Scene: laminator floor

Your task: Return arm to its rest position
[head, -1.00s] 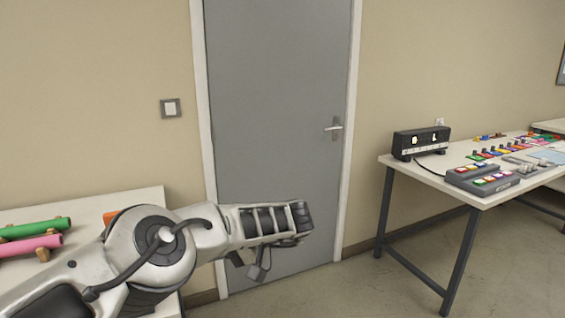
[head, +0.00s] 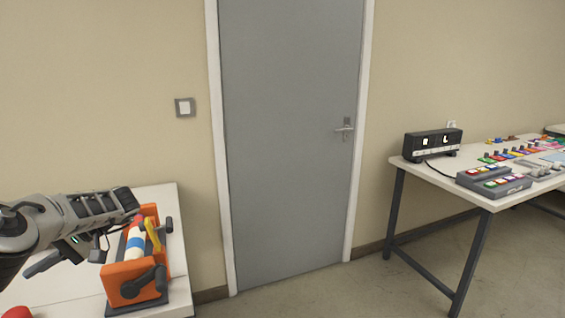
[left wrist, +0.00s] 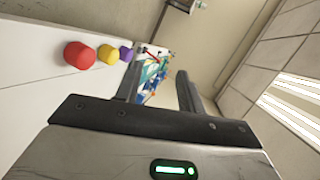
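My left arm (head: 85,215) comes in from the left in the head view, over the left table. Its gripper shows only partly there, behind the arm, with a small green light. In the left wrist view the left gripper (left wrist: 158,88) has its two dark fingers apart with nothing held between them. Beyond the fingers lie blurred blue, green and white items on a white surface. My right gripper is in neither view.
An orange laminator-like machine (head: 128,278) with dark cranks stands on the white left table (head: 172,220), close to my arm. Red (left wrist: 79,55), yellow and purple cylinders show in the wrist view. A grey door (head: 290,140) is ahead; the right table (head: 432,178) holds control boxes.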

